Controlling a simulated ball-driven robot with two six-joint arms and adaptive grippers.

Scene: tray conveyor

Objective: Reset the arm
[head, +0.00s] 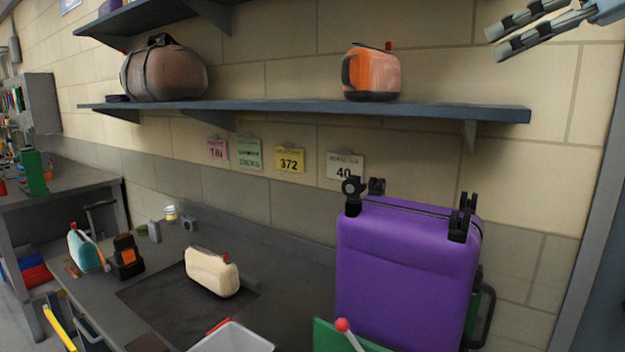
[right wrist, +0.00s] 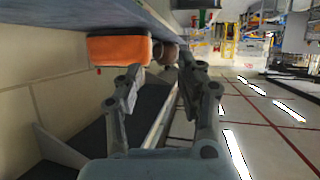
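My right gripper (head: 494,45) is at the top right of the head view, in front of the wall and above the shelf's right end. Its two fingers are apart with nothing between them. In the right wrist view the open fingers (right wrist: 163,78) also show a clear gap. An orange jug (head: 373,74) with a dark handle and red cap stands on the wall shelf (head: 300,108), left of and below the gripper. The jug also shows in the right wrist view (right wrist: 118,49), beyond the fingers and apart from them. My left gripper is not in view.
A brown bag (head: 163,72) sits on the shelf's left part. Below, a purple suitcase (head: 405,265) stands at the right. A cream jug (head: 211,273) is on a dark mat (head: 155,300) on the workbench. The wall around the right gripper is bare.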

